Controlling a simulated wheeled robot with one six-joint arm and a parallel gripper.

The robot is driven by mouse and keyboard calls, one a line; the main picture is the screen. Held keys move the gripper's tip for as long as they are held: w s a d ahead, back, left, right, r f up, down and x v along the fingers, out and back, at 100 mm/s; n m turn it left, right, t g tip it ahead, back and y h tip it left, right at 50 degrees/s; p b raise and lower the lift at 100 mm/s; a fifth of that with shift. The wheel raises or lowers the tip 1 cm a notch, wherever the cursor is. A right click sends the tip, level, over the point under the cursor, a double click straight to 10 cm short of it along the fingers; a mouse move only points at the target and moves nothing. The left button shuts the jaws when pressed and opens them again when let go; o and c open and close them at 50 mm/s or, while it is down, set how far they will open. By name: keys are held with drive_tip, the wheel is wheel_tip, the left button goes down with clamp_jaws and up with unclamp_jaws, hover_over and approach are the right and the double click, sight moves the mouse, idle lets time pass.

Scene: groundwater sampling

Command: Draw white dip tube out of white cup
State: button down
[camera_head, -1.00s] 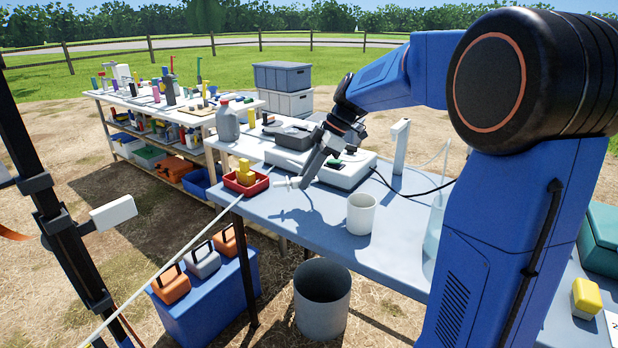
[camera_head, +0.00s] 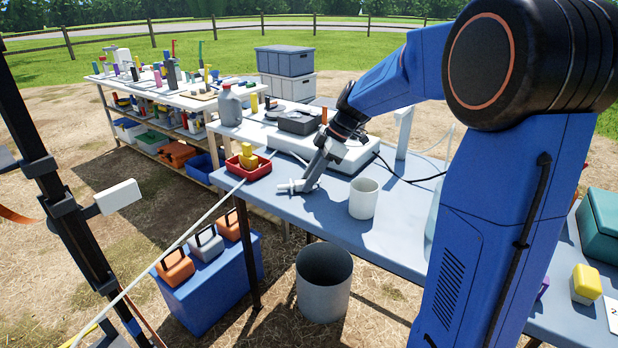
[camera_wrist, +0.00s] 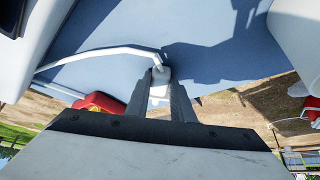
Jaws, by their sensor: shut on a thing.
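The white cup (camera_head: 364,198) stands upright on the blue-grey table in the head view, to the right of my gripper. No tube shows rising from its mouth. My gripper (camera_head: 293,186) is low over the table, left of the cup and apart from it. In the wrist view my gripper (camera_wrist: 163,78) is shut on the end of a white bent tube (camera_wrist: 110,50), which I take for the dip tube. The tube runs left from the fingertips. In the head view only a small white piece shows at the tips.
A red tray (camera_head: 237,173) with yellow blocks sits left of my gripper. A white instrument box (camera_head: 350,157) stands behind. A grey bin (camera_head: 323,283) is on the ground in front. A long pale line (camera_head: 160,258) crosses the left foreground. Table around the cup is mostly clear.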

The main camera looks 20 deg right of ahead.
drive_tip(key=shift+s+f, duration=0.1)
drive_tip(key=shift+f, duration=0.4)
idle(0.5)
drive_tip(key=c, duration=1.5)
unclamp_jaws()
drive_tip(key=shift+f, duration=0.1)
drive_tip(key=shift+o, duration=0.2)
drive_tip(key=v, duration=1.8)
drive_tip(key=shift+r, duration=0.25)
drive_tip(key=shift+a, duration=0.2)
